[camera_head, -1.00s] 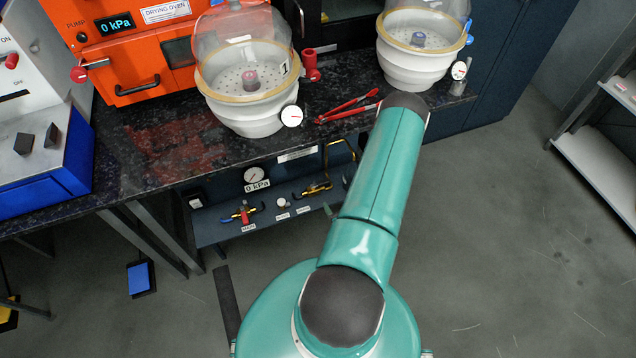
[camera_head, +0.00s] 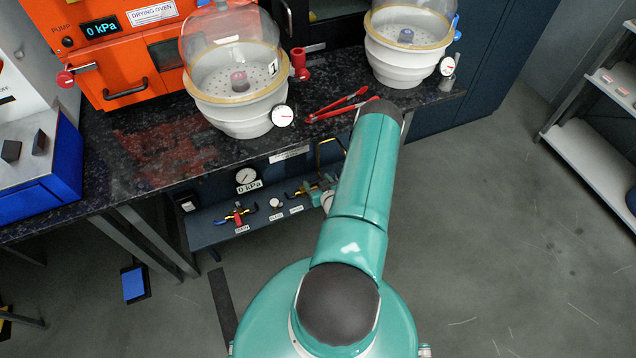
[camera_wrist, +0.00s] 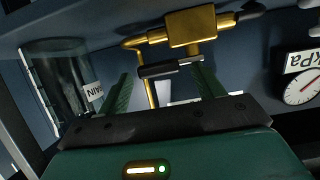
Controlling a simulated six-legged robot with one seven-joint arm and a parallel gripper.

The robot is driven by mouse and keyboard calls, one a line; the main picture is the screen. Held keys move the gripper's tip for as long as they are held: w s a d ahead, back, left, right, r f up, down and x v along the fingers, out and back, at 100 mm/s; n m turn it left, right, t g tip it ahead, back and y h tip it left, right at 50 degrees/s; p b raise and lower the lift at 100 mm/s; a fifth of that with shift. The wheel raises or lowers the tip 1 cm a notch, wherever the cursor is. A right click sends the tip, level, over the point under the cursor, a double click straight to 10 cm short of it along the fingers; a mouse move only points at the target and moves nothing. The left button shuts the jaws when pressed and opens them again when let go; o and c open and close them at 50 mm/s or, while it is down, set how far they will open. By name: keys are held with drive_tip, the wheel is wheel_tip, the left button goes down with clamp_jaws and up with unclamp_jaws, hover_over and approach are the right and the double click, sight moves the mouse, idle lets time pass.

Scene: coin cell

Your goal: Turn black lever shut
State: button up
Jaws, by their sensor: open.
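A brass valve (camera_wrist: 192,28) is at the top of the wrist view, with brass pipe running left and down. A black lever (camera_wrist: 170,68) lies just below the valve body, nearly level in the picture. My gripper (camera_wrist: 161,76) is open, its two green fingers on either side of the lever's middle. I cannot tell whether either finger touches the lever. In the head view the brass valve (camera_head: 299,191) shows on the panel under the bench, and my arm hides part of that area.
A pressure gauge (camera_wrist: 301,88) is at the right of the wrist view, and a clear cylinder (camera_wrist: 62,75) at the left. In the head view a red-handled valve (camera_head: 238,214) sits left on the panel. The bench (camera_head: 165,140) overhangs the panel and carries desiccators (camera_head: 245,112).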

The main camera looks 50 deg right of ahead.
drive_tip(key=shift+c, duration=0.2)
drive_tip(key=c, duration=0.9)
drive_tip(key=shift+c, duration=0.2)
